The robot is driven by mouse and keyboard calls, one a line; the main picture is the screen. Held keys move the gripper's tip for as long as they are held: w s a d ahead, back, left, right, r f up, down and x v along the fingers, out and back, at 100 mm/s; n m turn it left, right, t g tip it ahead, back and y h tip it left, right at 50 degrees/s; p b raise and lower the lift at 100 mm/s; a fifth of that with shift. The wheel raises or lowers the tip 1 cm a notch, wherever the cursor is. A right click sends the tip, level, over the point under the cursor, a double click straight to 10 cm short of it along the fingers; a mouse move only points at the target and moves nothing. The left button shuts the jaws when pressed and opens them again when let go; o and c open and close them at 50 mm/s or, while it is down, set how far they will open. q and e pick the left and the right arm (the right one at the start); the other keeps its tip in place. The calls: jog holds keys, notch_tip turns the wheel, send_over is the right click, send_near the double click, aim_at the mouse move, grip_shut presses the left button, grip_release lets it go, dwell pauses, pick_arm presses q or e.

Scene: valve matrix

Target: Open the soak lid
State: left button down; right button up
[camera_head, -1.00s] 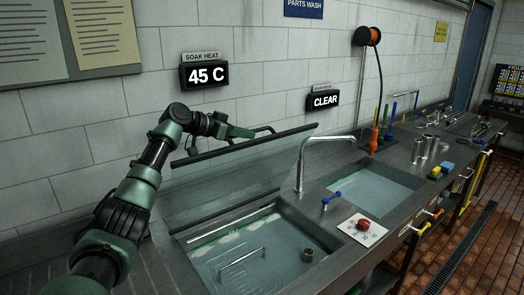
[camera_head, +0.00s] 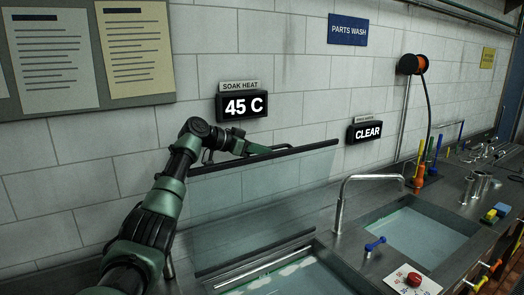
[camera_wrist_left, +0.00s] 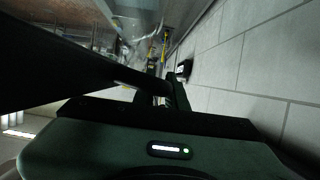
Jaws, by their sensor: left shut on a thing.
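The soak lid (camera_head: 265,195) is a clear glass panel with a dark bar along its top edge. In the head view it stands raised steeply at the back of the soak tank (camera_head: 318,250), near the wall. My left arm comes in from the left, and its gripper (camera_head: 268,150) is shut on the lid's handle (camera_head: 284,147) at the top bar. The fingers are small and partly hidden there. In the left wrist view a wide dark shape covers the upper left and the fingers are hard to make out. My right gripper is not in view.
A tap (camera_head: 342,205) stands right of the lid, between the soak tank and a second basin (camera_head: 415,232). A blue valve handle (camera_head: 375,244) and a red button (camera_head: 414,279) are on the counter. Signs on the wall (camera_head: 300,105) read 45 C and CLEAR.

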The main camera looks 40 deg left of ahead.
pick_arm(q)
jog(key=c, duration=1.6)
grip_release()
jog(key=shift+f, duration=0.2)
jog(key=shift+o, duration=0.7)
jog(key=shift+a, duration=0.15)
jog(key=shift+s+a+r, duration=0.1)
jog(key=shift+s+r, duration=0.05)
jog(key=shift+s, duration=0.1)
jog(key=b+v, duration=0.3)
jog(key=v, duration=0.4)
jog(key=shift+b, duration=0.35)
